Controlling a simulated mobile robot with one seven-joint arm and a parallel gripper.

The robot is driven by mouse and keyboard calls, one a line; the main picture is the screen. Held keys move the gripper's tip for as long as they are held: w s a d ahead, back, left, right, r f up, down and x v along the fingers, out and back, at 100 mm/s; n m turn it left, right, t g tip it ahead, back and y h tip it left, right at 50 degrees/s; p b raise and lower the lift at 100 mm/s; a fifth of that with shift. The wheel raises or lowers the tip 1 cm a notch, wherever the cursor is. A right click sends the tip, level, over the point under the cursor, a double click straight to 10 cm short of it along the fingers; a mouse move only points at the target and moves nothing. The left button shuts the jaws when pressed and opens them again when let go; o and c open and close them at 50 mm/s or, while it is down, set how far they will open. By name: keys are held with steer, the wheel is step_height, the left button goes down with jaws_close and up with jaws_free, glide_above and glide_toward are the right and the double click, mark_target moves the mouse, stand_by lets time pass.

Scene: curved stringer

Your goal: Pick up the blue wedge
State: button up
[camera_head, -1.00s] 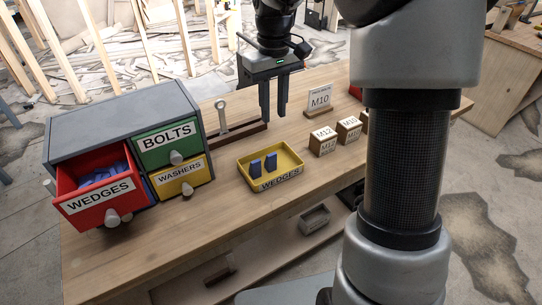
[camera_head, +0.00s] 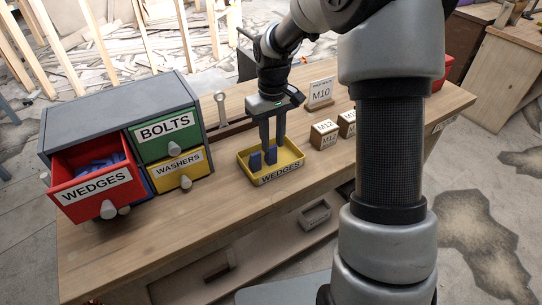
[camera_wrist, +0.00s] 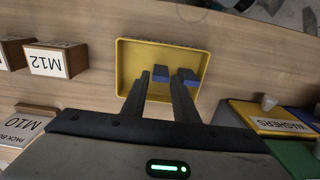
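Two blue wedges stand upright in the yellow tray labelled WEDGES (camera_head: 293,171); the left one (camera_head: 255,162) and the right one (camera_head: 271,157) show in the head view. My gripper (camera_head: 272,146) points down over the tray with its fingers open. I cannot tell how far the tips are above the wedges. Nothing is held.
A drawer cabinet (camera_head: 120,112) stands at the left, its red WEDGES drawer (camera_head: 95,187) open with blue pieces inside. Labelled blocks (camera_head: 323,134) and an M10 sign (camera_head: 320,93) stand right of the tray. The table front (camera_head: 215,215) is clear.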

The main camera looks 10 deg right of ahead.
mark_target(271, 149)
steer(key=f, duration=0.4)
steer(key=shift+w+a+f+b, duration=0.15)
steer(key=shift+w+b, duration=0.05)
steer(key=shift+b, duration=0.1)
jaws_close()
